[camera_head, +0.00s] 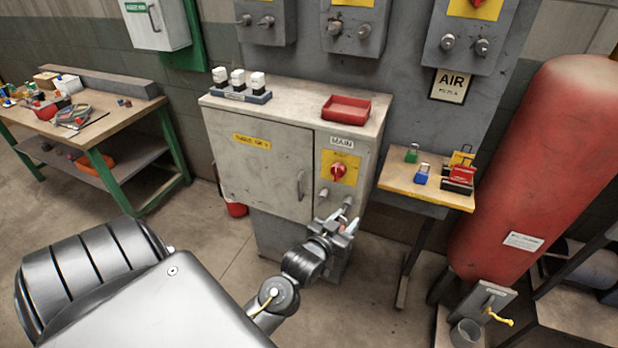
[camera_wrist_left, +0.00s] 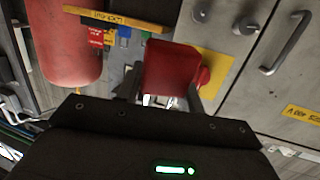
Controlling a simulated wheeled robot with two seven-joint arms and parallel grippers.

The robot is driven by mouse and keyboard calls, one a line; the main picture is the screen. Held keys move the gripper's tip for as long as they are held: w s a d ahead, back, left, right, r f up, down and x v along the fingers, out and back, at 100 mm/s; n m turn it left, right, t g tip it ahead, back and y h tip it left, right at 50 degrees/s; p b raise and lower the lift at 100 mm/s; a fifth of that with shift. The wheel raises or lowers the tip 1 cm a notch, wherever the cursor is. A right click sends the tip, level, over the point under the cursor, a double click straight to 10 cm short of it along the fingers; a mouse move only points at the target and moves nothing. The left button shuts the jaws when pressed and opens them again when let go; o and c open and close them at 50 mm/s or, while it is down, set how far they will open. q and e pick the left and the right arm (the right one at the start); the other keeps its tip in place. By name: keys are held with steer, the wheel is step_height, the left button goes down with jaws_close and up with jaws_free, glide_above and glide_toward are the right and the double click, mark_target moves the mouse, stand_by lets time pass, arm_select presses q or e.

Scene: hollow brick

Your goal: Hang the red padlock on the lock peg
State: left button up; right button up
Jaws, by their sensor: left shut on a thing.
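In the wrist view, my left gripper (camera_wrist_left: 166,98) is shut on the red padlock (camera_wrist_left: 172,66), whose body fills the space beyond the fingers. In the head view the left gripper (camera_head: 341,226) is in front of the lower right part of the grey cabinet, and the padlock is not clearly visible there. Under the red rotary switch (camera_head: 338,171) on its yellow plate, a short grey stub (camera_head: 323,194) sticks out; a second one is close to the gripper. I cannot tell which is the lock peg. The switch (camera_wrist_left: 203,77) also shows partly behind the padlock. My right gripper is not in view.
A small side table (camera_head: 402,183) holds a green padlock (camera_head: 411,155), a blue padlock (camera_head: 421,176) and red and yellow items. A red tray (camera_head: 346,108) sits on the cabinet top. A large red tank (camera_head: 545,165) stands at the right. A workbench (camera_head: 95,120) is at the left.

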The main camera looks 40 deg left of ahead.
arm_select(q)
steer(key=a+f+n+g+y, duration=0.1)
steer(key=a+f+y, duration=0.1)
steer(key=a+f, duration=0.7)
steer(key=a, duration=0.3)
steer(key=shift+w+f, duration=0.15)
steer(key=shift+f, duration=0.1)
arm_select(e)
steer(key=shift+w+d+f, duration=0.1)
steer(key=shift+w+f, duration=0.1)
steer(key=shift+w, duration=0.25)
arm_select(q)
steer(key=shift+w+a, duration=0.1)
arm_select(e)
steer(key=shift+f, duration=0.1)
